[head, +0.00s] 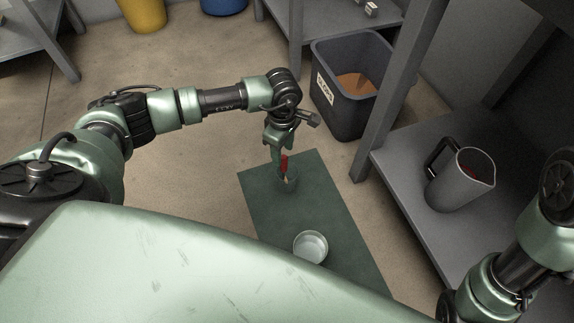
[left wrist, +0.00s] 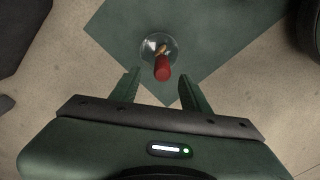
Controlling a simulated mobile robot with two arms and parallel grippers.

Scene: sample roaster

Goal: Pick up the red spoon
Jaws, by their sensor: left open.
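The red spoon (head: 284,164) stands in a small clear glass (head: 288,184) on the dark green mat (head: 322,205), its red end up. In the left wrist view the spoon's red end (left wrist: 162,68) points toward the camera, and a tan part lies lower inside the glass (left wrist: 147,46). My left gripper (head: 277,157) is open, pointing down over the glass. In the left wrist view its fingers (left wrist: 158,87) are spread on either side of the line to the spoon, with the red end just beyond the tips. My right gripper is not seen.
A white cup or bowl (head: 310,247) stands on the mat nearer me. A grey bin (head: 335,110) with brown contents is behind. A grey shelf (head: 402,192) on the right carries a metal pitcher (head: 462,185). Yellow (head: 143,12) and blue (head: 222,5) containers stand at the back.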

